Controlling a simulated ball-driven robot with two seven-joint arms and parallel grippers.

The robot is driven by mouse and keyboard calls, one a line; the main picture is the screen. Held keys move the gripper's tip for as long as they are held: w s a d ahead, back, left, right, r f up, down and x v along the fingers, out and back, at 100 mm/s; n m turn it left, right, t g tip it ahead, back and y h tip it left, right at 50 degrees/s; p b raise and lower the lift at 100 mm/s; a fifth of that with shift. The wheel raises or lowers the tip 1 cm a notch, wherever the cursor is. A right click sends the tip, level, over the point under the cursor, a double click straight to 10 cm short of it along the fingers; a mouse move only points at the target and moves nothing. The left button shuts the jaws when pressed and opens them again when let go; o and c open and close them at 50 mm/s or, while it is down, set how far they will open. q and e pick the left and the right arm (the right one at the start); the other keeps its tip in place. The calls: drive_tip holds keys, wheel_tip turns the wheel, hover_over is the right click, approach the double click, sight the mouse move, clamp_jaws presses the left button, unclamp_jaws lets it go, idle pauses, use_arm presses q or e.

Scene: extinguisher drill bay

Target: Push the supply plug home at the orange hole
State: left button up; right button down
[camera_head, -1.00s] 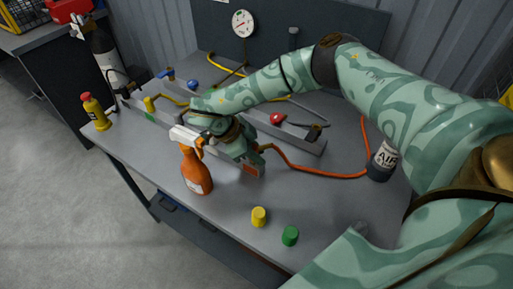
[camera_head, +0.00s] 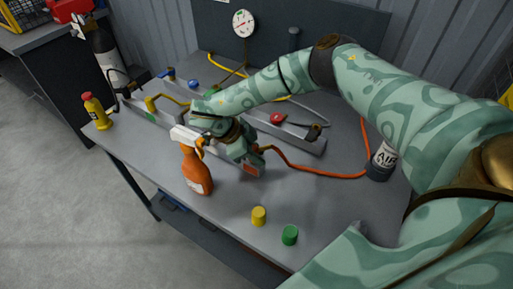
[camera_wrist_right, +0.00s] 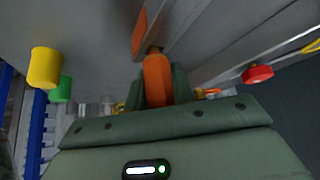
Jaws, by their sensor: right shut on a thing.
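My right gripper (camera_head: 250,153) is at the near end of the grey rail on the bench, low and close to an orange patch (camera_head: 250,169) on its front. In the right wrist view the gripper (camera_wrist_right: 158,88) is shut on the orange supply plug (camera_wrist_right: 157,78). The plug's brass tip points at the rail's face, beside the orange patch (camera_wrist_right: 138,30). I cannot tell whether the tip is inside the hole, and the hole itself is hidden. In the head view the arm and gripper hide most of the plug. My left gripper is out of view.
An orange hose (camera_head: 320,172) runs from the gripper to a dark AIR bottle (camera_head: 381,161). An orange spray bottle (camera_head: 196,172) stands close in front of the gripper. A yellow cap (camera_head: 258,216) and a green cap (camera_head: 290,235) stand near the front edge. A red knob (camera_head: 277,118) is behind.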

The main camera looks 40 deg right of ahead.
drive_tip(key=shift+f, duration=0.35)
drive_tip(key=shift+s+f, duration=0.2)
drive_tip(key=shift+f, duration=0.1)
